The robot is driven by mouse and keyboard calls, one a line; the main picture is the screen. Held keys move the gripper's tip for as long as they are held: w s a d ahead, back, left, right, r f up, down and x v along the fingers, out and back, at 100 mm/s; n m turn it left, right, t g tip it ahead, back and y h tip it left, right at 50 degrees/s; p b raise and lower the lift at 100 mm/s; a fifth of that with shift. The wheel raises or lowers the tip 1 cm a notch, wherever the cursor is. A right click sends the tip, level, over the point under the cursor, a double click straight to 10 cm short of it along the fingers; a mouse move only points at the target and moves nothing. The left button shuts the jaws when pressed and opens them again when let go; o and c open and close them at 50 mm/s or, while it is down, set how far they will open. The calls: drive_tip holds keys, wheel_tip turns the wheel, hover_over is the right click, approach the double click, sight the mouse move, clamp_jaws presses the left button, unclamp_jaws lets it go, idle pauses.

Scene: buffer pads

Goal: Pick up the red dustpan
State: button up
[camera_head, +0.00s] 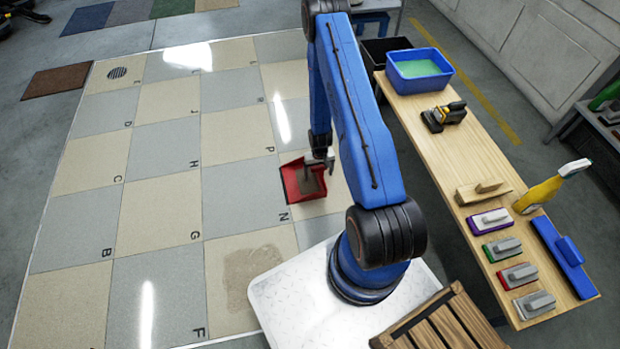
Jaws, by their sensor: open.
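The red dustpan (291,184) lies on the tiled floor, just left of my arm and above the letter N. Its pan holds a greyish-brown patch. My gripper (318,165) is at the dustpan's upper right part, pointing down. The jaws are open. My arm hides part of the area to the right, and I cannot tell whether the fingers touch the dustpan.
A wooden bench (470,165) on the right carries a blue tub (419,70), a yellow spray bottle (540,192), a blue float (565,255) and several pads. A wooden crate (440,325) stands at the bottom. The tiles on the left (150,215) are clear.

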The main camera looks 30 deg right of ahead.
drive_tip(key=shift+f, duration=0.55)
drive_tip(key=c, duration=1.4)
drive_tip(key=shift+o, duration=0.2)
